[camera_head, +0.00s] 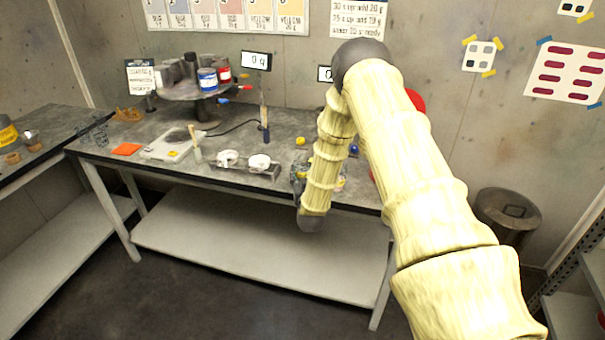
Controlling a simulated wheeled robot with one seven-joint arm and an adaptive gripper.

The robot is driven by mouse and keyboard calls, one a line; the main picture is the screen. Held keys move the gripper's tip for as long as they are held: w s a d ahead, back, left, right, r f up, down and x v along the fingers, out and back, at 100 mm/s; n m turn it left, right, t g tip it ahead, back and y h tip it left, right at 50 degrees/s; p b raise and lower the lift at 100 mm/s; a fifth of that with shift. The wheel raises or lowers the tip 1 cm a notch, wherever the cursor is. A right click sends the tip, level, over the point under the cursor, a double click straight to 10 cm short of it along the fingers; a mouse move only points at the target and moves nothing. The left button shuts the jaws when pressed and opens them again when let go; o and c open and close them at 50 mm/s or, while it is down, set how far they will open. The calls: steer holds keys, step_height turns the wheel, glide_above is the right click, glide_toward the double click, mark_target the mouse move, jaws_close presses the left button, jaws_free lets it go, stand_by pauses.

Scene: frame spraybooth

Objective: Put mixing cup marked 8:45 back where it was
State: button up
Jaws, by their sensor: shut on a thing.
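My arm comes in from the lower right, bends at a dark elbow and reaches down over the front of the workbench (225,128). Its dark wrist end (310,222) hangs at the bench's front edge. No 8:45 marking is readable. Small bluish and yellow bits beside the forearm are too unclear to name.
A round stand (187,91) carries dark, blue and red cans at the back left. A bin (507,210) stands right. The lower shelf (250,240) looks clear.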

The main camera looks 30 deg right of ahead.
steer(key=shift+f, duration=0.15)
steer(key=o, duration=1)
steer(key=shift+o, duration=0.2)
